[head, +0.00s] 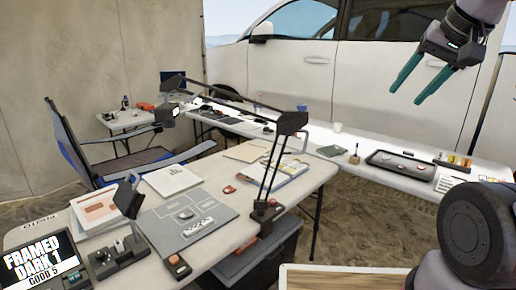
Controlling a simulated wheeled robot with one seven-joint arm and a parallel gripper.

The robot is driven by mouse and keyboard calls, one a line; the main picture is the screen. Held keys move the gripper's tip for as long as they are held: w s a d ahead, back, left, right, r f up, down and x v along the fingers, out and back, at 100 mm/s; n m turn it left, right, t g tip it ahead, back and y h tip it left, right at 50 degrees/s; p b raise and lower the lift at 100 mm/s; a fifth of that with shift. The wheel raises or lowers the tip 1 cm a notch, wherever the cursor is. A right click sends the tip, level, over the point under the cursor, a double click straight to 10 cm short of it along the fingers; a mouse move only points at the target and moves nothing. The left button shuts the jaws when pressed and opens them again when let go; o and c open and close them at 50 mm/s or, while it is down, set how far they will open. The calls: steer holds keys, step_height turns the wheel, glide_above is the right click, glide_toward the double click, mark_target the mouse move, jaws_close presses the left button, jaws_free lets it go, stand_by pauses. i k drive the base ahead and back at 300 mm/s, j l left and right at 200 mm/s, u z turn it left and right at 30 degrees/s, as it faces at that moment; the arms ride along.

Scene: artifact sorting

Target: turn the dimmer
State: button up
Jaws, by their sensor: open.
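My gripper (406,96) is at the upper right, in the air in front of the white car. Its two teal fingers are apart, with nothing between them, and point down and left. I cannot tell for sure which thing is the dimmer. A small black box with an orange-red top (178,266) sits at the near edge of the left table and may be it. A black device with knobs (120,252) stands to its left. My gripper is far from both. The black desk lamp (292,122) stands at the table's right edge with its long arm reaching left.
A long table with a black tray (400,182) stands behind. A blue folding chair (70,150) is at the left. Dark bins (262,262) are under the near table.

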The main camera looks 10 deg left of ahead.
mark_target(100, 256)
steer(key=u, duration=1.75)
